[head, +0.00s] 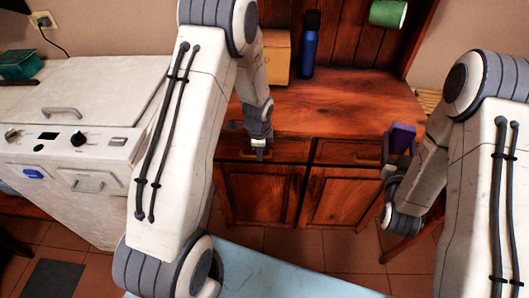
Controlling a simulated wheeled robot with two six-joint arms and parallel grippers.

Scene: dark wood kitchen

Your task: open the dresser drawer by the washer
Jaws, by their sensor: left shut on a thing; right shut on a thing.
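The dresser (345,105) is reddish-brown wood and stands right of the washer (75,110). Its left drawer (288,150) is by the washer and its front looks flush with the dresser. My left gripper (259,153) points down at this drawer front and is shut on its handle, which the fingers mostly hide. The right drawer (345,152) looks closed, with a small handle (367,160). My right gripper (394,165) is at the dresser's right front and is shut on a purple object (403,138); its fingers are small and dark here.
A small wooden box (277,58), a blue bottle (310,45) and a green cylinder (388,14) are at the back of the dresser. Two cupboard doors are below the drawers. A light blue surface (270,275) lies in front, with tiled floor between.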

